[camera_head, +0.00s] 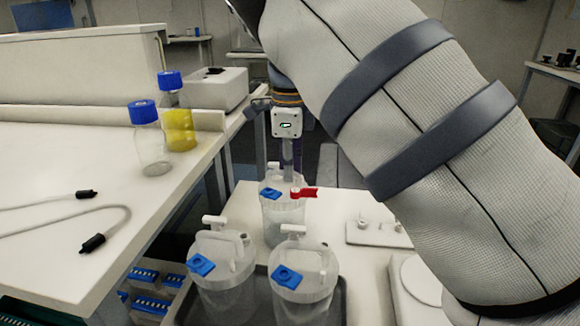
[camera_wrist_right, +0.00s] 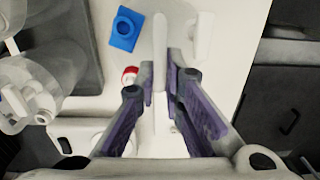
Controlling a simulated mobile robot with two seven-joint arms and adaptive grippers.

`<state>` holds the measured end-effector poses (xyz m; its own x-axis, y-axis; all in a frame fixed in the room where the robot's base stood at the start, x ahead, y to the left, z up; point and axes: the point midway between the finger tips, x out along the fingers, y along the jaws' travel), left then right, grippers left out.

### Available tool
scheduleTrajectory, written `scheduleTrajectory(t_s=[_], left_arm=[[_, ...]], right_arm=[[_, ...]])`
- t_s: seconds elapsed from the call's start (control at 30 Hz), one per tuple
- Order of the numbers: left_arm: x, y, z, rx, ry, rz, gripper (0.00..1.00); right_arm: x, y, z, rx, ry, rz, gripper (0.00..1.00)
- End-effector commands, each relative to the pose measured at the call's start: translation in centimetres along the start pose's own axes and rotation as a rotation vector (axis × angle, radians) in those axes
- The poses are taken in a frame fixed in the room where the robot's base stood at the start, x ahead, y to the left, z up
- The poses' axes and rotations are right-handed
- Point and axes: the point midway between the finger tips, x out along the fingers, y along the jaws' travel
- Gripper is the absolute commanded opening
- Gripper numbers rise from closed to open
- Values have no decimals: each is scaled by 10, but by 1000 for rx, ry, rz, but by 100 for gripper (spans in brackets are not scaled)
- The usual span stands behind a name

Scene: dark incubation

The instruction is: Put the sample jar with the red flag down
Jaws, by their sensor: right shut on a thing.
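The sample jar with the red flag (camera_head: 284,225) is a clear jar with a pale lid, a blue clip and a red flag (camera_head: 304,192). My right gripper (camera_head: 288,172) is above it, shut on the handle of its lid. In the right wrist view the pale handle (camera_wrist_right: 160,45) stands between the fingers (camera_wrist_right: 160,78), with the blue clip (camera_wrist_right: 125,28) and part of the red flag beside it. The jar looks upright, behind two similar jars. I cannot tell whether its base touches the surface. My left gripper is not in view.
Two jars without a red flag (camera_head: 222,275) (camera_head: 303,280) stand in a dark tray (camera_head: 258,312) in front. A white plate with small fittings (camera_head: 375,233) lies to the right. Blue-capped bottles (camera_head: 150,140) (camera_head: 178,115) stand on the left bench. My arm covers much of the right.

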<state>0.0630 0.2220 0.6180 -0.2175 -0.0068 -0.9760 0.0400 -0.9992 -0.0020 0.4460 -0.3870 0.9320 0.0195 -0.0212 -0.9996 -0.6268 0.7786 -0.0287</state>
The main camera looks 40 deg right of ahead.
Motion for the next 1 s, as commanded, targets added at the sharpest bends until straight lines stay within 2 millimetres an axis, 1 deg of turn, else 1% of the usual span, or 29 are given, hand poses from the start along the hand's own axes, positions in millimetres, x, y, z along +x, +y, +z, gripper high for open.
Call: scheduleTrajectory(t_s=[0.03, 0.17, 0.2, 0.27, 0.3, 0.53, 0.6, 0.67, 0.9, 1.0], left_arm=[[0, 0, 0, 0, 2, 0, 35], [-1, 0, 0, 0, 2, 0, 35], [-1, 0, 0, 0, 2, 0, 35], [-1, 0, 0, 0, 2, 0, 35], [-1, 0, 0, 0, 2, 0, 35], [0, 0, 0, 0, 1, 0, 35], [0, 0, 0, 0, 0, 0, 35], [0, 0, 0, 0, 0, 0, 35], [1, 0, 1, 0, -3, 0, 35], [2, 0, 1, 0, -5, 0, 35]], right_arm=[[-2, 0, 0, 0, -2, -3, 0], [0, 0, 0, 0, -2, -2, 0], [1, 0, 0, 0, -1, 0, 14], [1, 0, 0, 0, -1, 0, 27], [1, 0, 0, 0, -1, 0, 29], [1, 0, 0, 0, 0, 0, 29], [-3, 0, 0, 0, -1, -1, 29], [-12, -1, 0, 0, -2, -3, 29], [-77, -2, 1, -1, -3, -3, 29], [-99, -1, 0, -1, -1, -2, 29]])
